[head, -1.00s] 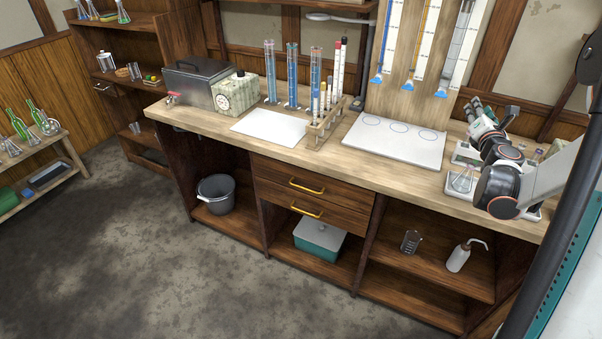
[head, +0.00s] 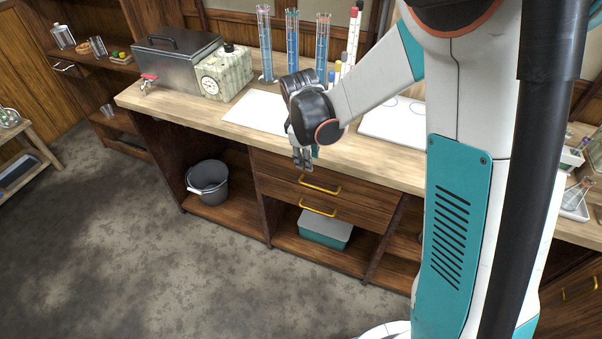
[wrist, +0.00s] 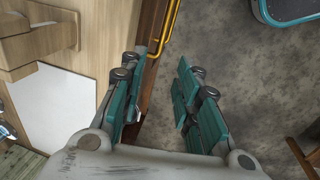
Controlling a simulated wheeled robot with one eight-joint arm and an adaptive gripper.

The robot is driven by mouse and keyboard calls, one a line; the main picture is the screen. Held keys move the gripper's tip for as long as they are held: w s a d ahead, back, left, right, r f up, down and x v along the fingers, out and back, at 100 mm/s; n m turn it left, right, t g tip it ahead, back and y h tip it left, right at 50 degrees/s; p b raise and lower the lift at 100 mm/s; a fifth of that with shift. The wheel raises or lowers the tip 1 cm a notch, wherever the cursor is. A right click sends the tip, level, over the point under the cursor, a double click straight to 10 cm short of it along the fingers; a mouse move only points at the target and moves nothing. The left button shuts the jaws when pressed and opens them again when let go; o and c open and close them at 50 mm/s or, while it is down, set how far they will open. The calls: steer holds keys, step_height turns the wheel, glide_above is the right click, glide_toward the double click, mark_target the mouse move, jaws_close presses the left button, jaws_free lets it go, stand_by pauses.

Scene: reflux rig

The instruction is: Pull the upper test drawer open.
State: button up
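The upper drawer (head: 280,172) is a dark wooden front just under the bench top, and it looks shut. Its yellow bar handle (head: 319,185) is in clear view. In the wrist view a yellow handle (wrist: 168,28) runs along the wooden front, just beyond the fingertips; I take it for the upper one. My gripper (head: 303,162) points down in front of the bench edge, above and left of that handle. In the wrist view my gripper (wrist: 163,62) has its teal fingers apart with nothing between them. The left finger is close to the wooden front.
The lower drawer (head: 285,194) has a similar handle (head: 318,207) directly below. A teal box (head: 326,230) and a grey bucket (head: 208,180) stand on the lower shelf. A white sheet (head: 258,112) and a rack of tubes are on the bench top. The floor in front is clear.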

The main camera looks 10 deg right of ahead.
mark_target(309, 186)
steer(key=f+b, duration=0.1)
steer(key=f, duration=0.3)
steer(key=w+d+f+b, duration=0.1)
steer(key=f+b, duration=0.1)
steer(key=f, duration=0.3)
steer(key=w+f+b, duration=0.1)
steer(key=f+b, duration=0.1)
steer(key=f, duration=0.2)
steer(key=shift+d+f, duration=0.15)
steer(key=shift+f, duration=0.15)
jaws_close()
